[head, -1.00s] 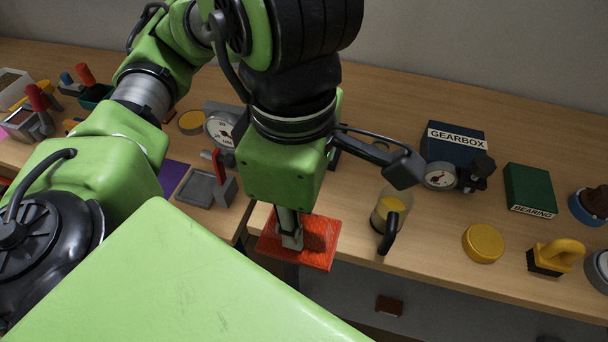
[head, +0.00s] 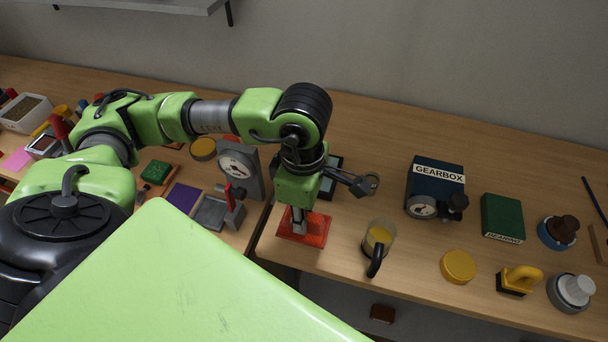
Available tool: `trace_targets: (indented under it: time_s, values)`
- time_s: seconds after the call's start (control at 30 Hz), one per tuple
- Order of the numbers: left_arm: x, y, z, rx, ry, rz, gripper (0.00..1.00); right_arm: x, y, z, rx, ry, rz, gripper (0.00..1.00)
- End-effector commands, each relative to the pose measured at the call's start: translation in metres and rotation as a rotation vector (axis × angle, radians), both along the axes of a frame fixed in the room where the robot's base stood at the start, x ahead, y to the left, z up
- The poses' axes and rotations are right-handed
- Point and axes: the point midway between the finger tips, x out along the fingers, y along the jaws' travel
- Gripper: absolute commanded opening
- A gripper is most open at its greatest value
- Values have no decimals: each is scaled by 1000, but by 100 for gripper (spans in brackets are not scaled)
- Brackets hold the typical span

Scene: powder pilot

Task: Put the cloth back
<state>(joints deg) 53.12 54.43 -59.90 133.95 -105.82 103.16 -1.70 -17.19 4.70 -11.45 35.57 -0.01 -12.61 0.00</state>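A square red cloth (head: 318,232) is spread flat at the front edge of the right-hand table, left of the glass mug. My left gripper (head: 299,226) comes down on it from above, its grey fingers close together at the cloth's middle. The gripper looks shut on the cloth, but the fingertips are partly hidden. I cannot tell whether the cloth touches the tabletop. My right gripper is out of view.
Close by are the mug (head: 378,240) with yellow contents, a dial gauge (head: 238,168) and a dark framed item (head: 332,180) behind my gripper. Right are the gearbox box (head: 432,182), a yellow lid (head: 458,267) and a bearing box (head: 502,217). A gap separates the tables.

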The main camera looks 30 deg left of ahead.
Motion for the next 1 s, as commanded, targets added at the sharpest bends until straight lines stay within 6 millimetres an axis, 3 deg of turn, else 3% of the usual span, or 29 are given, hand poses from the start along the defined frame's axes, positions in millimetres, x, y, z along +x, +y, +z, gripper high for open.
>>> trace_targets:
  time_s: [0.33,0.53,0.97,1.0]
  values:
    - [22,14,-30,3,2,2,2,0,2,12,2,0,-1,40]
    - [21,12,-55,0,2,-1,2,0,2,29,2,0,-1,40]
    - [22,12,-64,-2,-2,-1,2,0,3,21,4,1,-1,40]
    - [22,12,-64,-2,-2,-1,21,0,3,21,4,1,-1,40]
